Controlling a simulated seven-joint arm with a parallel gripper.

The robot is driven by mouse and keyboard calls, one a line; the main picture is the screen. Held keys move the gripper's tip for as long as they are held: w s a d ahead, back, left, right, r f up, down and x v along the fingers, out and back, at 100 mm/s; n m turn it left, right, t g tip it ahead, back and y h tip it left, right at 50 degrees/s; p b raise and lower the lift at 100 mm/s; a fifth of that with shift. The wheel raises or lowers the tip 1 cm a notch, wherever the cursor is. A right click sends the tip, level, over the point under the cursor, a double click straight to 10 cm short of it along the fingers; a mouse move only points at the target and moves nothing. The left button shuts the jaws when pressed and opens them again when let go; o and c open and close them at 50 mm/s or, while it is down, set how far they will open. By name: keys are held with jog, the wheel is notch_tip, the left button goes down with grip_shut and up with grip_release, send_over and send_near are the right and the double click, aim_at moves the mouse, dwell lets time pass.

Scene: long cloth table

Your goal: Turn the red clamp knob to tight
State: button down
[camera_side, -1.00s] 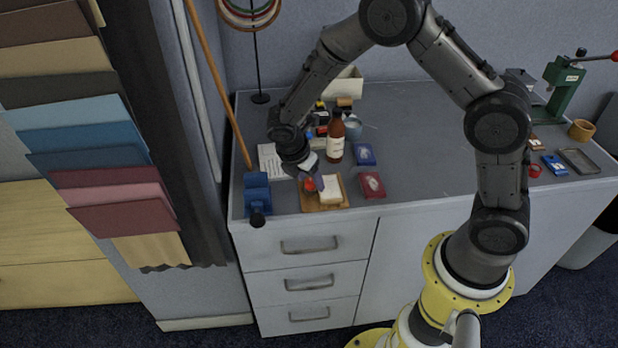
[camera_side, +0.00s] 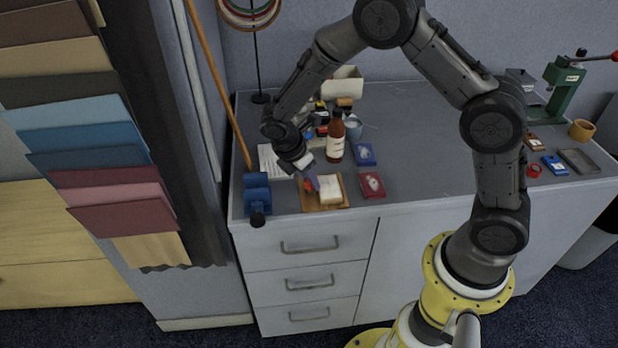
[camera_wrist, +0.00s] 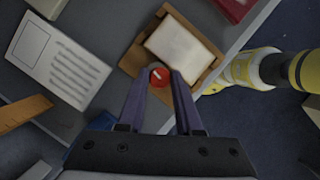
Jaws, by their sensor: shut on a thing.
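The red clamp knob (camera_wrist: 159,77) sits at the edge of a wooden board (camera_wrist: 191,20) that carries a cream block (camera_wrist: 180,48). A pale mark line shows on the knob's top. My gripper (camera_wrist: 158,74) is shut on the knob, one purple finger on each side of it. In the side view the knob (camera_side: 308,186) is a small red patch partly hidden by my gripper (camera_side: 311,184), and the board (camera_side: 336,205) lies near the table's front edge. Whether the knob is tight cannot be told.
A blue vise (camera_side: 257,190) stands left of the board. A printed sheet (camera_wrist: 58,60) lies beside the board. Blue (camera_side: 365,154) and red (camera_side: 371,184) packets lie to the right. The table's middle is clear.

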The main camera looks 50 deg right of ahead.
jog(key=m, duration=0.2)
jog(key=m+g+y, duration=0.1)
jog(key=m, duration=0.1)
jog(key=shift+w+m+g, duration=0.2)
jog(key=shift+m+g, duration=0.1)
jog(key=m+g, duration=0.1)
jog(key=m, duration=0.2)
jog(key=shift+d+m+y, duration=0.15)
jog(key=shift+m+y, duration=0.25)
jog(key=m, duration=0.2)
jog(key=m+y, duration=0.1)
jog(key=m, duration=0.1)
jog(key=shift+w+d+g+y, duration=0.1)
jog(key=shift+g+y, duration=0.2)
jog(key=shift+g, duration=0.1)
jog(key=shift+r+m+y, duration=0.1)
jog(key=shift+m+y, duration=0.5)
jog(key=shift+m, duration=1.1)
jog(key=c, duration=0.6)
grip_release()
